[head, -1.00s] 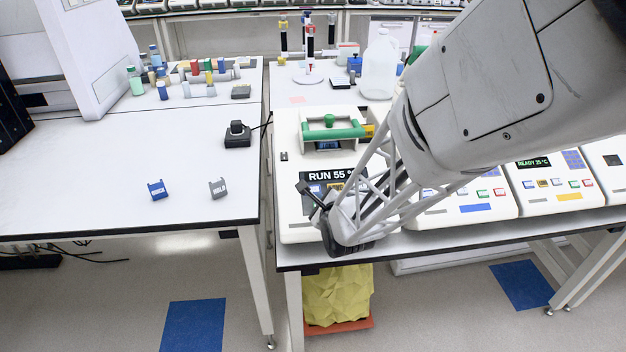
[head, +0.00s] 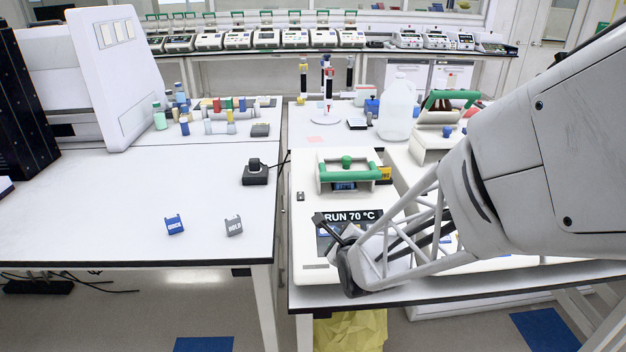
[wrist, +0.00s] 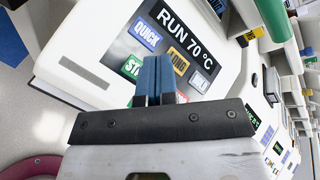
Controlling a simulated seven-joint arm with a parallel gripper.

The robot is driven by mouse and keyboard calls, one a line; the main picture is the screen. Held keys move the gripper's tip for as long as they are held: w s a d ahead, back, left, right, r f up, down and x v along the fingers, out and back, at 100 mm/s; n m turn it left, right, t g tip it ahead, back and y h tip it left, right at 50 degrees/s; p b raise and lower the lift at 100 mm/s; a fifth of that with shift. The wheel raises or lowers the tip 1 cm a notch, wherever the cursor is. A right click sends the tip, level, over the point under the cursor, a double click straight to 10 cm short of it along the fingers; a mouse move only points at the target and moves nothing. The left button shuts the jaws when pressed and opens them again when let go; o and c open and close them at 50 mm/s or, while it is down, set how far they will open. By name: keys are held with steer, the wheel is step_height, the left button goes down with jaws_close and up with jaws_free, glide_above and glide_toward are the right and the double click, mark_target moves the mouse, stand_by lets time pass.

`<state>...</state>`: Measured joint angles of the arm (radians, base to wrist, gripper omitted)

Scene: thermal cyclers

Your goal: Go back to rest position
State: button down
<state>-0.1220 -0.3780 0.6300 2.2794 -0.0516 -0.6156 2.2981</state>
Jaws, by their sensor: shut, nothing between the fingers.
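My gripper (head: 321,221) hangs over the front of a white thermal cycler (head: 310,258) with a green lid handle (head: 347,175). Its screen (head: 350,217) reads RUN 70 °C. In the wrist view my gripper's two blue fingers (wrist: 153,66) are together and hold nothing. They are in front of the cycler's panel (wrist: 118,47), where QUICK, LONG and HOLD keys show around the fingertips. A green key is partly hidden behind the fingers. I cannot tell whether the fingertips touch the panel.
A blue QUICK piece (head: 174,225) and a grey HOLD piece (head: 234,226) lie on the left table. A black device (head: 255,173) sits near its right edge. More cyclers stand to the right, partly behind my arm. A clear jug (head: 397,108) stands behind. The left table's front is mostly clear.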

stand_by(0.4)
steer(key=s+d+r+n+g, duration=0.2)
steer(key=s+r+n+g, duration=0.1)
steer(key=s+n, duration=0.5)
steer(key=s+d+r+n+g+h, duration=0.1)
steer(key=s+d+r+n+g, duration=0.2)
steer(key=s+n, duration=0.5)
steer(key=s+d+r+n+g+h, duration=0.1)
steer(key=s+d+r+n+g, duration=0.2)
steer(key=s, duration=0.8)
step_height(320, 180, up, 4)
steer(key=n+g, duration=0.2)
steer(key=n, duration=0.3)
